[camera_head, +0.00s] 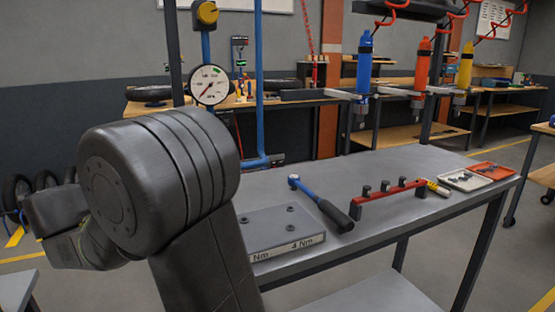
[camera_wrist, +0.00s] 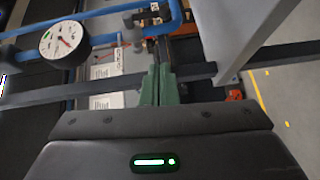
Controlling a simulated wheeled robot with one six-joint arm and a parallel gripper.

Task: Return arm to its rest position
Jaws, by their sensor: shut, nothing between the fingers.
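My arm (camera_head: 160,185) fills the left of the head view, folded, with a large black joint and a link running down. Its wrist end (camera_head: 75,230) points to the left, off to the side of the bench; the fingertips cannot be made out there. In the wrist view my gripper (camera_wrist: 160,75) shows as two green fingers together, shut and empty. Behind the fingers are a blue pipe and dark bars; I cannot tell how far away they are.
The grey workbench (camera_head: 390,160) holds a 4 Nm block (camera_head: 285,232), a blue-handled wrench (camera_head: 320,203), a red rack (camera_head: 388,200) and two trays (camera_head: 466,181). A pressure gauge (camera_head: 210,85) stands behind my arm; the gauge also shows in the wrist view (camera_wrist: 64,42). Coloured screwdrivers (camera_head: 421,65) hang above.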

